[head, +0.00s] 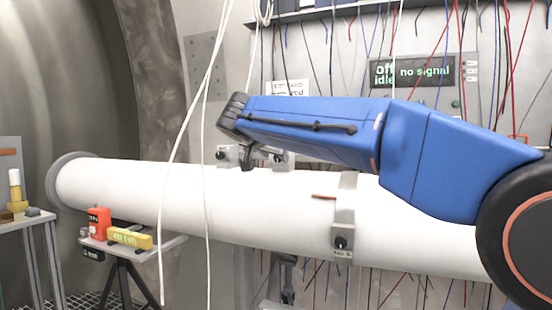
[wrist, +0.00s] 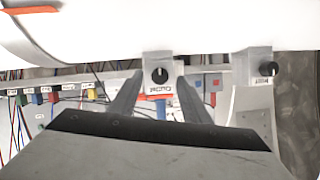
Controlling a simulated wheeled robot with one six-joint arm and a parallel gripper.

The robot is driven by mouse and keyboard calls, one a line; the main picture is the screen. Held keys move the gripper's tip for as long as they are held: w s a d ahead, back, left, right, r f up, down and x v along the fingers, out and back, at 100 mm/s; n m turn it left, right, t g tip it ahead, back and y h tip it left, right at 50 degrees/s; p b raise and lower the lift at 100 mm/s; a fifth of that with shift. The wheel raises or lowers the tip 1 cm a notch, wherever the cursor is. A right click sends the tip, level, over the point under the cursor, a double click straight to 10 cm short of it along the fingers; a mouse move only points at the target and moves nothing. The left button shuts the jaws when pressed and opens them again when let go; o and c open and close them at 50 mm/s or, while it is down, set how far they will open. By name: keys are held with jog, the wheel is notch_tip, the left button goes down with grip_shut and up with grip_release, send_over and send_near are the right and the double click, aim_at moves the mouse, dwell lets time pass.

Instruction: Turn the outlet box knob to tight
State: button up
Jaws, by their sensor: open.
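In the wrist view a grey box with a round black knob (wrist: 160,75) sits on the white pipe. The knob's white pointer mark looks about upright; the label below is too blurred to read surely. My gripper (wrist: 159,88) is open, its two fingers on either side of this box, the knob between them in the picture; contact cannot be told. A second box with a black knob (wrist: 267,69) is to the right. In the head view my gripper (head: 249,161) is by small boxes on the pipe's top, partly hidden by my arm. Which box is the outlet box is unclear.
The white pipe (head: 130,187) crosses the head view. A nearer knob box (head: 342,236) is strapped to its front. White cables (head: 183,130) hang before it. A small stand (head: 165,245) holds red and yellow items. A screen (head: 412,72) reads "Off", "no signal", "idle".

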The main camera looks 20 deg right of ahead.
jog(key=v, duration=1.4)
jog(key=shift+s+a, duration=0.15)
jog(key=shift+s, duration=0.05)
